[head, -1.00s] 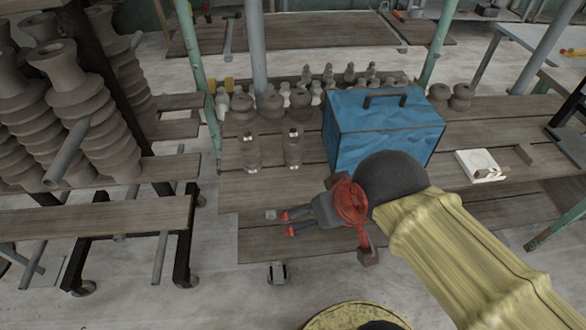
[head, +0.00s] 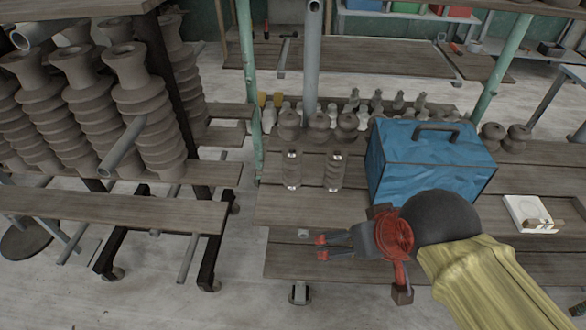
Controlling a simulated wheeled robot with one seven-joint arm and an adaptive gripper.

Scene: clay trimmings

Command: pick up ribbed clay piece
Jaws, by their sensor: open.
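Two small grey-brown ribbed clay pieces, a left one (head: 291,170) and a right one (head: 334,171), stand upright side by side on the wooden bench (head: 275,208). Several large ribbed clay pieces (head: 149,125) stand on the rack at the left. I cannot tell which of these is the task's piece. My gripper (head: 321,248), with red-tipped fingers, is open and empty. In the picture it lies below the two small ribbed pieces, pointing left, apart from them. Its height above the bench is hard to tell.
A blue box (head: 430,163) with a dark handle stands right of the small pieces, close behind my arm. Several small clay pots (head: 320,127) line the bench behind. A green post (head: 249,90) rises at the left.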

